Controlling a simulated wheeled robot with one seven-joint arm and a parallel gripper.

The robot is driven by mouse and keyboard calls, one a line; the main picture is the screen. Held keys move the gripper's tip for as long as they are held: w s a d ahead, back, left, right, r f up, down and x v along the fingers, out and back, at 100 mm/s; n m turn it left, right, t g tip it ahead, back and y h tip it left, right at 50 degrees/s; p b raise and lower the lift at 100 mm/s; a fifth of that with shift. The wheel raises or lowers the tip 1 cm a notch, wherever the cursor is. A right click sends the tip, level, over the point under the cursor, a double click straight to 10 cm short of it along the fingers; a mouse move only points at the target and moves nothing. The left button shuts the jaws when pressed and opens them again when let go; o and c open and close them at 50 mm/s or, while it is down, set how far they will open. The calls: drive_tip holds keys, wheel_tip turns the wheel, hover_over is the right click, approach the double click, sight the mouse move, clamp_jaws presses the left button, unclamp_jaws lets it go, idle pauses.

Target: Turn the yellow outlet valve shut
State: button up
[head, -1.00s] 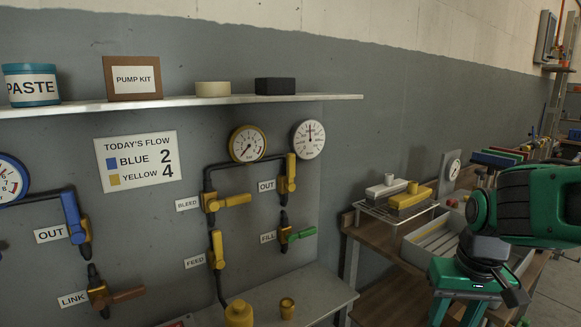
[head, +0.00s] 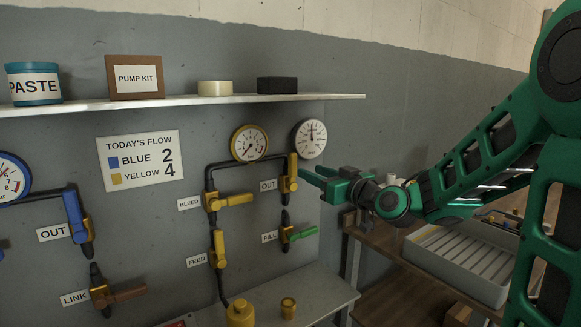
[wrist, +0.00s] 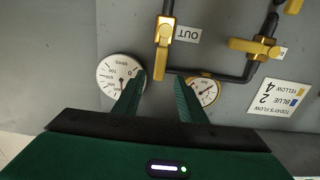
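The yellow outlet valve (head: 291,175) is on the wall panel beside an OUT label (head: 267,185). Its yellow handle stands upright, in line with its pipe. My gripper (head: 312,178) is just right of this valve in the head view, fingers pointing at it. In the wrist view, which is upside down, the yellow handle (wrist: 163,45) lies ahead of my open gripper (wrist: 160,77). The handle's free end is near the gap between the fingertips. I cannot tell whether they touch it.
Yellow BLEED (head: 230,200) and FEED (head: 219,247) valves and a green-handled FILL valve (head: 300,235) are close by. Two gauges (head: 249,143) (head: 309,138) and a shelf (head: 200,102) are above. A flow sign (head: 139,160) reads blue 2, yellow 4. A grey tray (head: 455,265) stands at right.

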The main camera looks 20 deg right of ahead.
sight(295, 164)
drive_tip(key=x, duration=1)
drive_tip(key=shift+w+a, duration=0.1)
drive_tip(key=shift+w, duration=0.3)
drive_tip(key=shift+c, duration=0.7)
